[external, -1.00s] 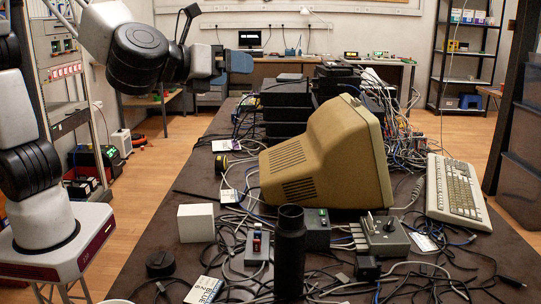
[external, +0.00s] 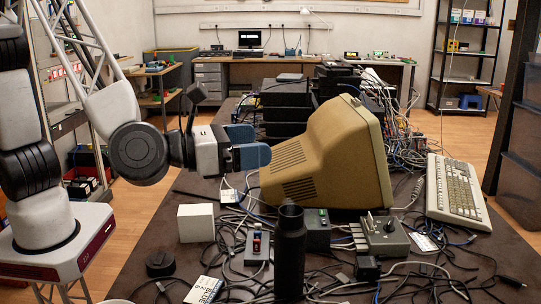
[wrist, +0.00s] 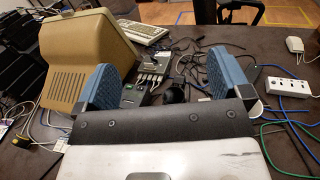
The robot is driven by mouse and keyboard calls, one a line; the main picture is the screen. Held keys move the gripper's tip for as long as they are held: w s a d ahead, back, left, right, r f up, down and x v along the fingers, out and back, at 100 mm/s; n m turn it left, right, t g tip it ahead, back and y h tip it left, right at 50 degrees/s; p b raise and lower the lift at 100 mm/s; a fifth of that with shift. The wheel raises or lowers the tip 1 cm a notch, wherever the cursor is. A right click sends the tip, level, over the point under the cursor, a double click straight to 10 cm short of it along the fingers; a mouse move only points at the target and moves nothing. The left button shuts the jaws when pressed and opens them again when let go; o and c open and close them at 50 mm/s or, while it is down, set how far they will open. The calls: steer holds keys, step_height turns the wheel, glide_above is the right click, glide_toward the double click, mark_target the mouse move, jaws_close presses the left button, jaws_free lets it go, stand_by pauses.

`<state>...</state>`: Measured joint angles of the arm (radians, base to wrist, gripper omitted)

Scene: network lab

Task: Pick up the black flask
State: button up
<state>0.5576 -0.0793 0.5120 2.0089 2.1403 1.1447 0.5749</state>
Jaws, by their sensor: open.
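The black flask (external: 290,250) stands upright on the dark table in the near middle of the external view, with its open mouth up. My gripper (external: 247,146) is above the table, higher than the flask and farther back, in front of the beige monitor. Its two blue fingers are spread, with nothing between them. In the wrist view my gripper (wrist: 168,80) shows both fingers wide apart.
The beige monitor (external: 325,155) stands behind the flask. A grey switch box (external: 384,236), a dark box with a green light (external: 317,229) and many loose cables crowd around it. A white cube (external: 196,222) and a black lid (external: 160,263) lie to the left.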

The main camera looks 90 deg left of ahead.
glide_toward(275, 254)
steer(key=x, duration=0.5)
steer(key=shift+w, duration=0.2)
steer(key=shift+w+a, duration=0.1)
steer(key=shift+w, duration=0.05)
steer(key=shift+x, duration=1.15)
steer(key=shift+w, duration=0.15)
steer(key=shift+x, duration=2.5)
steer(key=shift+r, duration=0.1)
